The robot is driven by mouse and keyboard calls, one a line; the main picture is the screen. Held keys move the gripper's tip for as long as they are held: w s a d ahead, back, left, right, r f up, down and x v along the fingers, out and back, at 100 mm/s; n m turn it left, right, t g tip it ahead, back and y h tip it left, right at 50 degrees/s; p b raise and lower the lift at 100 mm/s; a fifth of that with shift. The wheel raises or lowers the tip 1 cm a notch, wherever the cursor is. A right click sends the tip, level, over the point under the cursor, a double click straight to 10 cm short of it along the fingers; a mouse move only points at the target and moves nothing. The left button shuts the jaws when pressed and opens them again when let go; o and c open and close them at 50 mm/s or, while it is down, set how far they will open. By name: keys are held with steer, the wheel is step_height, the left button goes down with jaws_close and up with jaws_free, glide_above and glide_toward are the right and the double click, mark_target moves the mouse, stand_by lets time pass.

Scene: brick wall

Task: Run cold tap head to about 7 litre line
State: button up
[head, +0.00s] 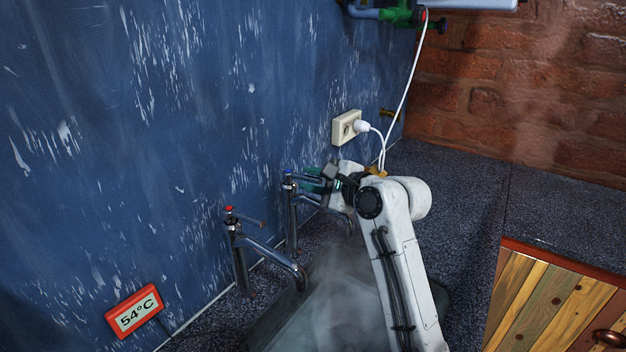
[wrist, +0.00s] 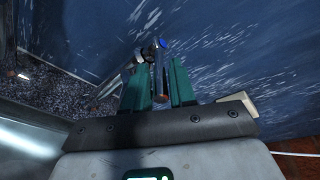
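The cold tap (head: 292,215) has a blue-marked head and stands at the blue wall, behind the red-marked hot tap (head: 240,255). My gripper (head: 308,180) is at the cold tap's head. In the wrist view, the cold tap head (wrist: 163,44) with its blue cap lies at the tips of my two green fingers (wrist: 160,80). Its short handle reaches between them, with some gap visible. My fingers are apart. The sink (head: 290,325) lies below the spouts, partly hidden by my arm and by steam. No litre line or water level can be made out.
A red-framed display (head: 135,311) reads 54°C at the lower left. A wall socket (head: 345,127) with a white plug and cable is just beyond my gripper. A striped wooden panel (head: 550,305) is at the lower right. The dark speckled worktop (head: 470,190) is clear.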

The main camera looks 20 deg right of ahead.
jaws_close()
